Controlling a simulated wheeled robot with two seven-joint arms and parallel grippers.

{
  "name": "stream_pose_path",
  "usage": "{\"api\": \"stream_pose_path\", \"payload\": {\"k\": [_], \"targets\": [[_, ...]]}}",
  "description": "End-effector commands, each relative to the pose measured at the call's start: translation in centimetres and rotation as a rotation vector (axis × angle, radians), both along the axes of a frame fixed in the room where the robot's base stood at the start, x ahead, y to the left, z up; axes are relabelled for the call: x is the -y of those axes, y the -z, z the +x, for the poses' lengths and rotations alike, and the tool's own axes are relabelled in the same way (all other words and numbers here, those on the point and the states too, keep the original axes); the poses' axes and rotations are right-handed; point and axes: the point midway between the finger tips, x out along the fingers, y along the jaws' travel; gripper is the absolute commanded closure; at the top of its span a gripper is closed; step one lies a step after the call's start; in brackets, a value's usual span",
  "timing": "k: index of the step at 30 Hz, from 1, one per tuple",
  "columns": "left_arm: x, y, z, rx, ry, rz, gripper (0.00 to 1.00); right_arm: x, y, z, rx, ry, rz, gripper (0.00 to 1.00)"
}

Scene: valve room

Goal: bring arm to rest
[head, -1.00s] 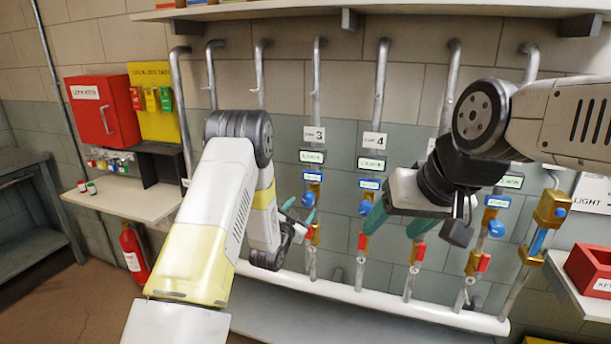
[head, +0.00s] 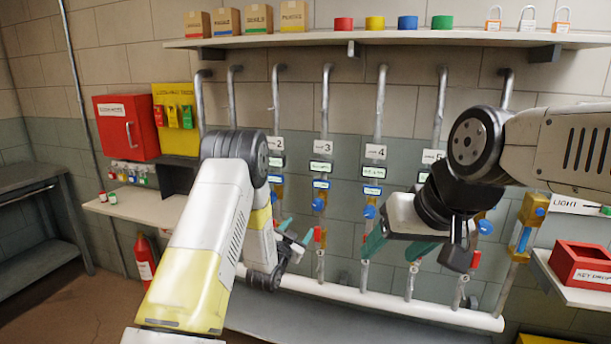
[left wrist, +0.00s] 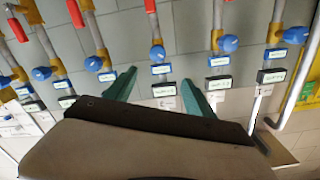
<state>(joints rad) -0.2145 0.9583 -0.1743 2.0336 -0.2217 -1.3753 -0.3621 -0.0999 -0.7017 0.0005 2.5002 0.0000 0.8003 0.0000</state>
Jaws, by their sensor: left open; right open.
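My left arm reaches in from the left, bent at the elbow. Its gripper (head: 296,231) has teal fingers, spread apart and empty, in front of the pipes near the number 3 line. In the left wrist view the left gripper (left wrist: 160,90) is open with nothing between its fingers; pipes and blue valve knobs lie beyond. My right arm reaches in from the right. Its gripper (head: 396,247) is open, with teal fingers apart in front of the pipes right of number 4. No object shows between them, and I cannot tell whether they touch a pipe.
Vertical pipes with blue knobs (head: 370,212) and red handles line the wall above a white horizontal pipe (head: 350,296). A shelf (head: 400,39) with boxes and padlocks runs above. A red cabinet (head: 127,127) hangs left; a red key drop box (head: 582,263) stands right.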

Motion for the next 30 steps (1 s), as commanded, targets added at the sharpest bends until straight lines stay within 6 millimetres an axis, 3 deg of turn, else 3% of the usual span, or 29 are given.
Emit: {"api": "stream_pose_path", "payload": {"k": [11, 20, 26, 30], "targets": [[-1.6, -3.6, 0.4, -0.084, -0.042, -0.015, 0.37, 0.0, 0.0, 0.0, -0.001, 0.0, 0.0, 0.37], [-4.2, -9.0, -0.8, -0.222, -0.105, -0.047, 0.37, 0.0, 0.0, 0.0, -0.001, 0.0, 0.0, 0.37], [-7.0, -14.6, -4.9, -0.387, -0.167, -0.1, 0.37, 0.0, 0.0, 0.0, -0.001, 0.0, 0.0, 0.37], [-8.6, -17.8, -9.7, -0.515, -0.204, -0.14, 0.37, 0.0, 0.0, 0.0, -0.001, 0.0, 0.0, 0.37]]}}
